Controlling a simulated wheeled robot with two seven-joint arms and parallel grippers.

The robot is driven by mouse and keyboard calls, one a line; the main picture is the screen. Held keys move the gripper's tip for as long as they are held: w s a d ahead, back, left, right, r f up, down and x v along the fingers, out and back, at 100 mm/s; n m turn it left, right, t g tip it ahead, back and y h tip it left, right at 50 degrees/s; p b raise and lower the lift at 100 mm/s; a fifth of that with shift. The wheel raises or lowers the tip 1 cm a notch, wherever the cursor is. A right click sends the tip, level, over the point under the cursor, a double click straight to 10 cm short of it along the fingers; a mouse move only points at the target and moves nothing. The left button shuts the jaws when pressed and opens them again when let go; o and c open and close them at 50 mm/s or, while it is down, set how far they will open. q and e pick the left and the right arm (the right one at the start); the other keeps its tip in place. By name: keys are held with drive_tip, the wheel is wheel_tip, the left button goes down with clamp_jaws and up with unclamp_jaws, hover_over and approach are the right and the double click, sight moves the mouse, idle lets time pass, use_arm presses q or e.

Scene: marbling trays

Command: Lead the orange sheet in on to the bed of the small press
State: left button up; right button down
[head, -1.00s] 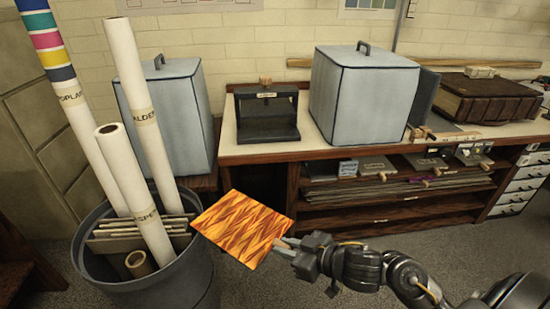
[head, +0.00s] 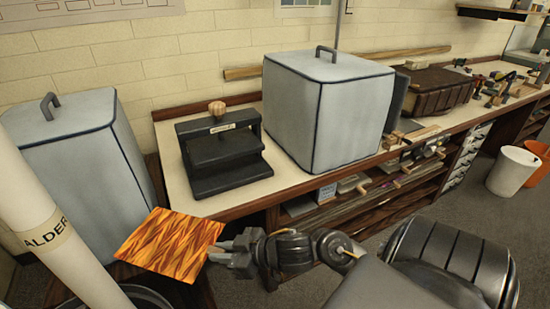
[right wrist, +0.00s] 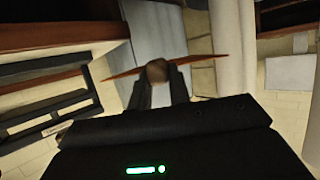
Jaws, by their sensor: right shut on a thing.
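The orange sheet (head: 165,246), with a flame-like pattern, is held out flat in front of the bench in the head view. My right gripper (head: 224,256) is shut on its right edge. In the right wrist view the sheet (right wrist: 208,60) shows nearly edge-on, across the fingertips of my right gripper (right wrist: 157,76). The small press (head: 220,140), dark with a wooden knob on top, stands on the bench above and right of the sheet in the picture. Its bed (head: 232,182) is at the bottom, under the dark plate; the sheet is apart from it. My left gripper is out of view.
A grey covered box (head: 325,110) stands right of the press, and another (head: 85,155) to its left. A pale roll (head: 55,235) stands at the lower left, near the sheet. The bench top (head: 175,185) is bare beside the press. Shelves (head: 310,215) lie below.

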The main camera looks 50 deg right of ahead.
drive_tip(key=w+d+r+m+t+h+p, duration=0.1)
drive_tip(key=d+r+m+h+p, duration=0.35)
drive_tip(key=p, duration=0.55)
drive_tip(key=s+d+f+m+h+p, duration=0.5)
drive_tip(key=s+d+f+h+p, duration=0.1)
drive_tip(key=d, duration=0.5)
drive_tip(key=shift+s+f, duration=0.25)
drive_tip(key=shift+s, duration=0.6)
drive_tip(key=shift+w, duration=0.1)
